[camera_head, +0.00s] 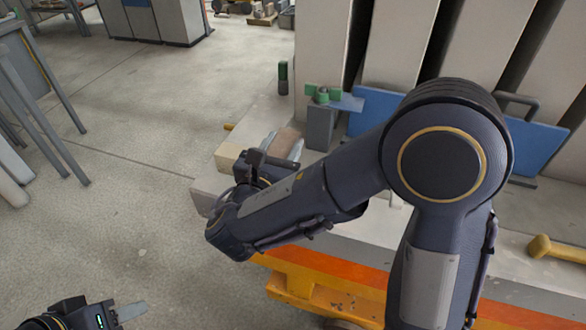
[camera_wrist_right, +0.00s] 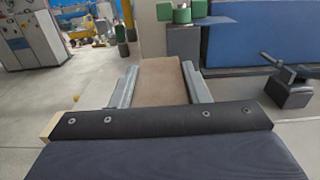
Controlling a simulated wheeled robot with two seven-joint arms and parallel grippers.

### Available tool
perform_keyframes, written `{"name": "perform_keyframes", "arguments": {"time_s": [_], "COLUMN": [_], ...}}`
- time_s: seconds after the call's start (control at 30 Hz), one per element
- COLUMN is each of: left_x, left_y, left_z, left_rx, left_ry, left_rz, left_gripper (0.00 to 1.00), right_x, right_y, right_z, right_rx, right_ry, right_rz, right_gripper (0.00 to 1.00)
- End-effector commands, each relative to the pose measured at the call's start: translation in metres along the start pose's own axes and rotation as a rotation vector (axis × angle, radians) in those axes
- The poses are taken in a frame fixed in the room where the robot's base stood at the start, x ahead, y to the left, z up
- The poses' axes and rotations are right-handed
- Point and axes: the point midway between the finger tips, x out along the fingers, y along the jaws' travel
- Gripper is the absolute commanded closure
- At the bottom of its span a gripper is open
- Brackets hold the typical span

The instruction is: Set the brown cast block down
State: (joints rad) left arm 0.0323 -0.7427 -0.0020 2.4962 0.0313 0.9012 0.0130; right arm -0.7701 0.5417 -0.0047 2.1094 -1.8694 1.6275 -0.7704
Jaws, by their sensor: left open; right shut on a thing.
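The brown cast block (camera_wrist_right: 160,80) is between the two grey fingers of my right gripper (camera_wrist_right: 160,85) in the right wrist view. The fingers are shut on its sides. In the head view, the block (camera_head: 286,140) shows partly past my right gripper (camera_head: 281,146), near the left end of the bench. My own wrist hides its lower part, so I cannot tell whether it touches a surface. My left gripper (camera_head: 127,312) is low at the bottom left, over the floor, open and empty; only part of it shows.
A grey post with a green-knobbed clamp (camera_head: 322,95) stands just right of the block. A blue panel (camera_head: 380,108) and tall pale slabs (camera_head: 400,40) are behind. A yellow-handled tool (camera_head: 555,249) lies at the right. Open floor (camera_head: 130,200) is at left.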

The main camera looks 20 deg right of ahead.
Motion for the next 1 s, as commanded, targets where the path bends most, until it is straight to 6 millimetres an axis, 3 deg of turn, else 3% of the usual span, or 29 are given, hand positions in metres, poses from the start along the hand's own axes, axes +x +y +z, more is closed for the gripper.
{"name": "perform_keyframes", "arguments": {"time_s": [0.3, 0.5, 0.93, 0.97, 1.0], "left_x": [0.007, 0.014, 0.017, 0.016, 0.016], "left_y": [-0.003, -0.006, -0.008, -0.007, -0.007], "left_z": [0.004, 0.007, 0.009, 0.008, 0.008], "left_rx": [0.000, 0.000, 0.000, 0.000, 0.000], "left_ry": [0.000, 0.000, 0.000, 0.000, 0.000], "left_rz": [0.000, 0.000, 0.000, 0.000, 0.000], "left_gripper": [0.57, 0.57, 0.57, 0.57, 0.57], "right_x": [0.006, 0.005, 0.005, 0.005, 0.005], "right_y": [-0.022, -0.019, -0.019, -0.019, -0.019], "right_z": [-0.027, -0.053, -0.059, -0.058, -0.058], "right_rx": [-0.002, 0.000, 0.002, 0.002, 0.002], "right_ry": [-0.001, -0.002, -0.002, -0.001, -0.001], "right_rz": [-0.002, 0.001, 0.001, 0.001, 0.000], "right_gripper": [0.89, 0.89, 0.89, 0.56, 0.50]}}
